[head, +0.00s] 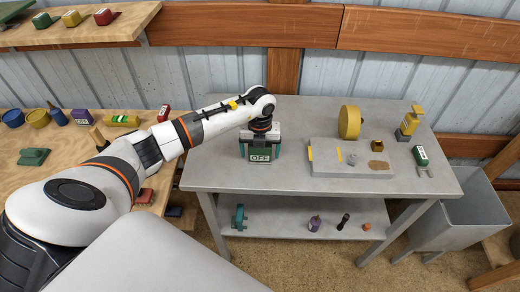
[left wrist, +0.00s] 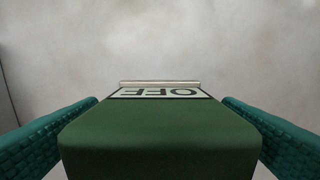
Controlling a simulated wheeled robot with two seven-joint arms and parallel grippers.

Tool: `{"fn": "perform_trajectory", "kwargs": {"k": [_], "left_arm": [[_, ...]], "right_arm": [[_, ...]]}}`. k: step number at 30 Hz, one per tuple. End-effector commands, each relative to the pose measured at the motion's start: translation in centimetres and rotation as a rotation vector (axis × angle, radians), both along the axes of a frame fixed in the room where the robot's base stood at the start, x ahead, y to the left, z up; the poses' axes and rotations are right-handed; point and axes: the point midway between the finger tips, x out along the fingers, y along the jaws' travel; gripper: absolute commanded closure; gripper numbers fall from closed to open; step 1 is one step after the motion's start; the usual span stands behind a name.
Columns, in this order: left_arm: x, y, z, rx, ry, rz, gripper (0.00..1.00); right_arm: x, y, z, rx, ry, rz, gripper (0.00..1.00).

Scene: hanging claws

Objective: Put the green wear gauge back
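My left gripper (head: 260,150) points down over the left part of the grey table. Its teal fingers stand on either side of a dark green block (left wrist: 160,140) with a white OFF label. In the head view the label (head: 260,156) faces me. The fingers lie very close to the block's sides; whether they press on it I cannot tell. A smaller green piece with a white label (head: 420,155) sits at the table's right end beside a grey forked part. A flat green piece (head: 33,157) lies on the wooden bench. Which is the wear gauge is not clear. My right gripper is out of view.
The grey table (head: 225,170) carries a raised grey plate (head: 330,180), a yellow disc (head: 349,122) and a yellow tool (head: 409,122). A grey bin (head: 465,215) stands at the right. A wooden shelf (head: 100,32) at upper left holds green and red pieces.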

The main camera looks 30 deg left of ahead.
Motion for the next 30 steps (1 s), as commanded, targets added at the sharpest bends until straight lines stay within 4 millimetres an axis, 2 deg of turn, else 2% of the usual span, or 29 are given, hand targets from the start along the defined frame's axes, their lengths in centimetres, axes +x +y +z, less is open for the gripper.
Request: {"fn": "perform_trajectory", "kwargs": {"k": [6, 11, 24, 30], "left_arm": [[0.0, 0.0, 0.1, 0.000, 0.000, 0.000, 0.13], [0.1, 0.0, 1.1, -0.001, -0.004, -0.001, 0.13], [0.1, 0.0, 9.8, 0.001, -0.007, -0.001, 0.13], [0.0, 0.0, 12.0, 0.000, -0.002, 0.001, 0.13]], "right_arm": [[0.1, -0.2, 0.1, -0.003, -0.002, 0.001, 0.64], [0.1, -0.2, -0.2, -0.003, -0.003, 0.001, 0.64], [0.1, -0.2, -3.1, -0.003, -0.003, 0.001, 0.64], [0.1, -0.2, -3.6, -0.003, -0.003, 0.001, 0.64]]}}
